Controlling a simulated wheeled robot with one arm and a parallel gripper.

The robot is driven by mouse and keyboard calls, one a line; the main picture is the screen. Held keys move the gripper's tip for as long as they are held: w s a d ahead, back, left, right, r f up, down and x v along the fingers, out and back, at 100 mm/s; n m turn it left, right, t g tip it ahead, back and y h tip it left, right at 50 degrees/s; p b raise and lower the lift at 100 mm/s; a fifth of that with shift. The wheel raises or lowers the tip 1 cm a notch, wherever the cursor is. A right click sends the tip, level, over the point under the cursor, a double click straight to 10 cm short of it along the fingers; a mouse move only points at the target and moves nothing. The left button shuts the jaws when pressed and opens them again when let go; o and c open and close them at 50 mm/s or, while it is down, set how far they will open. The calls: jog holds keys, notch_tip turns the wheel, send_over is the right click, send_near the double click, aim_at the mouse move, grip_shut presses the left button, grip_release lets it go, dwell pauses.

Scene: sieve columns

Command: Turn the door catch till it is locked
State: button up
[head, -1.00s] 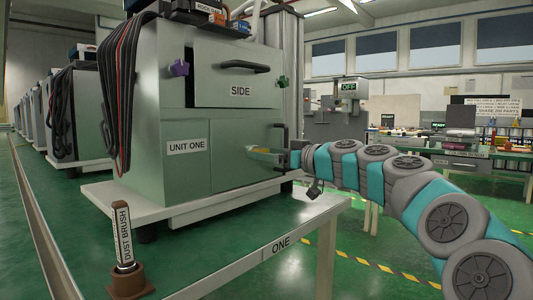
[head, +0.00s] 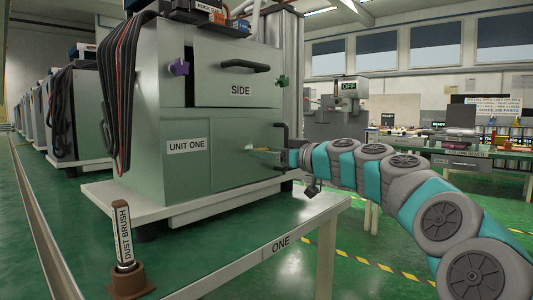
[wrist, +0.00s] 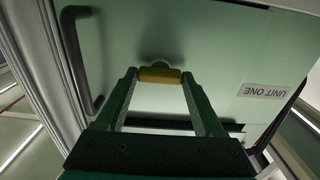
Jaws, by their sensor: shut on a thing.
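The door catch (wrist: 160,75) is a small yellow bar on a pale round base, on the light green door (wrist: 205,45) of unit one. My gripper (wrist: 160,77) is shut on the catch, with one green finger at each end of the bar. In the wrist view the bar lies nearly level, and the UNIT ONE label (wrist: 265,91) appears upside down. In the head view my gripper (head: 259,149) reaches the front of the cabinet from the right; the catch is small and partly hidden there. The door looks closed.
A dark door handle (head: 281,136) stands out right of my gripper. Above is the SIDE panel (head: 225,88) with a handle, a purple knob (head: 179,68) and a green knob (head: 282,81).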

jog(key=shift+c, duration=1.2)
jog(key=shift+m, duration=0.4)
jog(key=m+p, duration=0.2)
jog(key=m, duration=0.2)
jog(key=m+p, duration=0.2)
jog(key=m, duration=0.2)
jog(key=m+p, duration=0.2)
jog(key=m, duration=0.2)
jog(key=shift+r+m+p, duration=0.25)
jog(key=shift+m+p, duration=0.05)
jog(key=shift+m, duration=0.1)
jog(key=shift+f+m+p, duration=0.2)
jog(key=shift+m+p, duration=1.55)
jog(key=shift+m, duration=0.45)
